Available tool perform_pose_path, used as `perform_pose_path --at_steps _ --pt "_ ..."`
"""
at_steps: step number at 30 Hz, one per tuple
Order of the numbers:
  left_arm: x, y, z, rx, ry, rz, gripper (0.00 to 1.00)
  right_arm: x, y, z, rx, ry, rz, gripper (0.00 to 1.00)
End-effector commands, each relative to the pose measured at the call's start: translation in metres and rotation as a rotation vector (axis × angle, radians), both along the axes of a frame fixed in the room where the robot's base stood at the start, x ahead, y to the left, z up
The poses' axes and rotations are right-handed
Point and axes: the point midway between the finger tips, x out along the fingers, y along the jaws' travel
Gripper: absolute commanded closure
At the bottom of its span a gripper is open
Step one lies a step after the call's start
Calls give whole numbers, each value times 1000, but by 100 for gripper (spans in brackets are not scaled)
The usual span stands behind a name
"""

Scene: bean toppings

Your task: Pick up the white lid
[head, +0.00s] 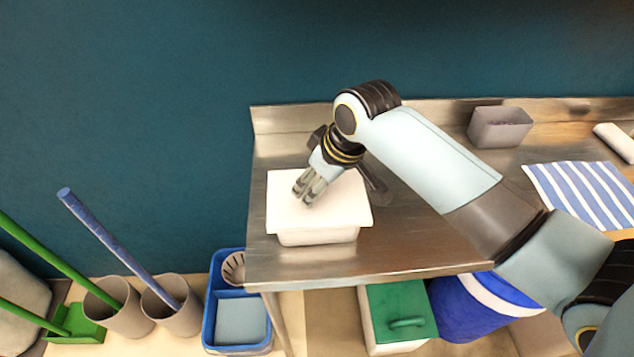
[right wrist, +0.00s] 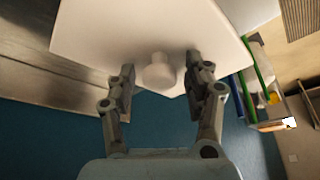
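The white lid (head: 347,202) lies on a white rectangular container (head: 318,237) near the left end of the steel table. My right gripper (head: 304,194) reaches down over the middle of the lid and hides its knob in the head view. In the right wrist view the lid (right wrist: 110,35) fills the top, and its round knob (right wrist: 158,72) sits between the two fingers of the gripper (right wrist: 160,66). The fingers are open, with a visible gap on each side of the knob. The container's contents are hidden. My left gripper is not in view.
The steel table (head: 400,260) has a raised back edge. A grey bin (head: 500,127) and a blue-striped cloth (head: 580,190) are to the right. Below stand a blue bucket (head: 238,318), a green-lidded bin (head: 398,305) and pots with long handles at left. The table right of the container is clear.

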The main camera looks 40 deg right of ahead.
Motion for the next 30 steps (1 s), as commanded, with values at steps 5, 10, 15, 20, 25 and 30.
perform_pose_path --at_steps 5,10,15,20,25,30 --pt "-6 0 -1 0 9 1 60 0 0 0 0 0 0 75" --pt "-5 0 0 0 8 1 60 0 0 0 0 1 0 97" --pt "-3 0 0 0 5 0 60 0 0 0 0 1 0 100" --pt "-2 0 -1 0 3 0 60 0 0 2 -1 0 0 100" --pt "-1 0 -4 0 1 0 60 1 0 13 0 -2 0 100" --pt "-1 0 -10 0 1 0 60 1 0 40 -1 -6 1 100"
